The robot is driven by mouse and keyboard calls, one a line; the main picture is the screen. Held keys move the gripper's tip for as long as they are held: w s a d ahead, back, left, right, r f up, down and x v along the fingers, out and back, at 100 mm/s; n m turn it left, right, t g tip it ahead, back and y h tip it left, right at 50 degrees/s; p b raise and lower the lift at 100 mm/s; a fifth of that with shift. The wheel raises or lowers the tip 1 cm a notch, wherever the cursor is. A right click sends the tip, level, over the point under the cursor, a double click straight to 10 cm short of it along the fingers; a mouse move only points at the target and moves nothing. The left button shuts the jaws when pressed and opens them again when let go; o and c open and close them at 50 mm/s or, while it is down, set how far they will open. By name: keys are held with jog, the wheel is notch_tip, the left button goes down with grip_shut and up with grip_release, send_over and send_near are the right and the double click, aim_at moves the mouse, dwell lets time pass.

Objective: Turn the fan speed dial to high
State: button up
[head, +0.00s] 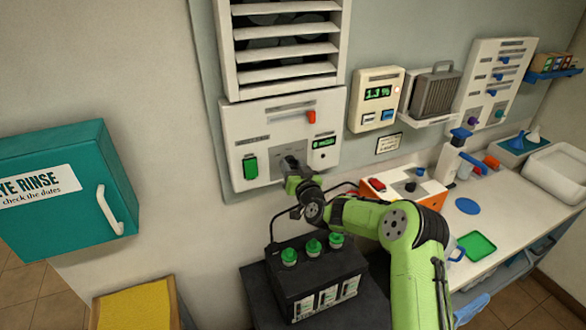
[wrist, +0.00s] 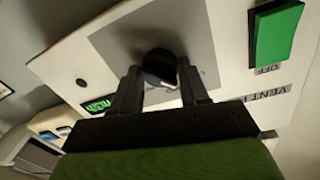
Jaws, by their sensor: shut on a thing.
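The white fan control panel (head: 232,128) is on the wall below a louvred vent. The black dial (wrist: 160,66) sits on a grey plate (wrist: 190,30) on this panel, with a pale mark on its side. My gripper (wrist: 160,88) is at the dial, with a dark finger on each side of it, shut on it. In the head view my gripper (head: 293,172) covers most of the dial. The dial's speed labels cannot be read. A green switch (head: 250,167) marked OFF is left of the dial. A small green display (head: 325,143) is to its right.
A red lever (head: 311,117) is above the dial. A black battery (head: 300,285) with green caps stands below my arm. A teal eye rinse cabinet (head: 60,190) is at left. An orange and white device (head: 425,189) sits on the bench at right.

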jog(key=m+b, duration=0.1)
jog(key=m, duration=0.4)
jog(key=shift+d+r+b, duration=0.1)
jog(key=shift+b, duration=0.2)
jog(key=m, duration=0.8)
jog(key=shift+w+d+m+g+y, duration=0.1)
jog(key=shift+m+g+y, duration=0.2)
jog(key=shift+m+g, duration=0.1)
jog(key=m, duration=0.3)
jog(key=shift+m, duration=0.4)
jog(key=shift+p, duration=0.3)
jog(key=o, duration=1)
